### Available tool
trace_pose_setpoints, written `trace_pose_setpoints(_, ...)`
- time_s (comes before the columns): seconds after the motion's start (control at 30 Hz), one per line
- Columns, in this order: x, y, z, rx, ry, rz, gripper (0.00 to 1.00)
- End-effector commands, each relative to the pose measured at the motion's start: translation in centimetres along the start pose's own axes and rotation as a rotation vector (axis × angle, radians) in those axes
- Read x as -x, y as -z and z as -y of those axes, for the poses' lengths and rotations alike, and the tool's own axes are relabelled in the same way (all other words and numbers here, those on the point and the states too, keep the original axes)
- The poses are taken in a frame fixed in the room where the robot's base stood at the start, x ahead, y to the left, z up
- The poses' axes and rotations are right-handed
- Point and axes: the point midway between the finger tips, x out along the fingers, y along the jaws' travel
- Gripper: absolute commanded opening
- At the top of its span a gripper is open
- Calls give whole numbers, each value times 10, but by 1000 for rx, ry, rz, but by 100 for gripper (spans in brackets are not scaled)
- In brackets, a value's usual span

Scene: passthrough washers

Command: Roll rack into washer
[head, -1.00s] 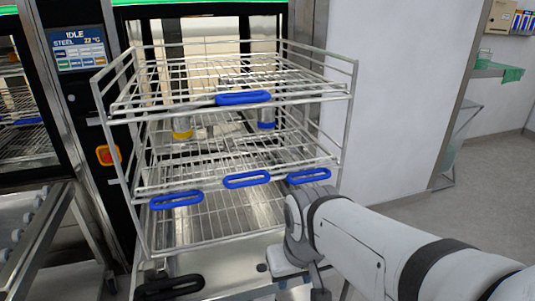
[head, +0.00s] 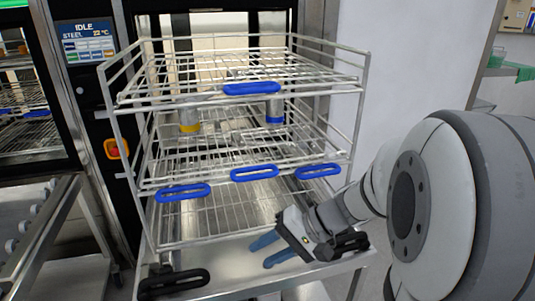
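The wire rack (head: 205,238) is a silver multi-level frame with blue handles (head: 251,88). It stands upright on a steel trolley (head: 235,262), in front of the washer (head: 72,75). My gripper (head: 268,249) is at the rack's lower front, above the trolley's front part. Its two blue fingers point left and are apart, with nothing seen between them. I cannot tell whether they touch the rack.
Containers with a yellow band (head: 189,122) and a blue band (head: 274,113) sit inside the rack. The trolley has black handles (head: 173,283). Another steel trolley (head: 40,235) stands at left, before a second washer (head: 30,115). A white wall is at right.

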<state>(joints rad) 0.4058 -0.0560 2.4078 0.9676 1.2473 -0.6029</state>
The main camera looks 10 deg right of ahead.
Motion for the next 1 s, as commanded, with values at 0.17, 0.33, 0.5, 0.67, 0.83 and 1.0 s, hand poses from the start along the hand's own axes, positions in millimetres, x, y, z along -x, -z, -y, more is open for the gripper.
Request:
trace_pose_setpoints(0.17, 43, 85, -7, -68, 421, -261, 36)
trace_pose_setpoints(0.33, 108, 149, -38, -58, 676, -590, 36)
trace_pose_setpoints(0.5, 156, 177, -70, -38, 778, -824, 36)
trace_pose_setpoints(0.67, 168, 188, -74, -28, 800, -894, 36)
trace_pose_setpoints(0.83, 159, 205, -57, -27, 800, -892, 36)
trace_pose_setpoints(1.0, 150, 224, -41, -28, 799, -892, 36)
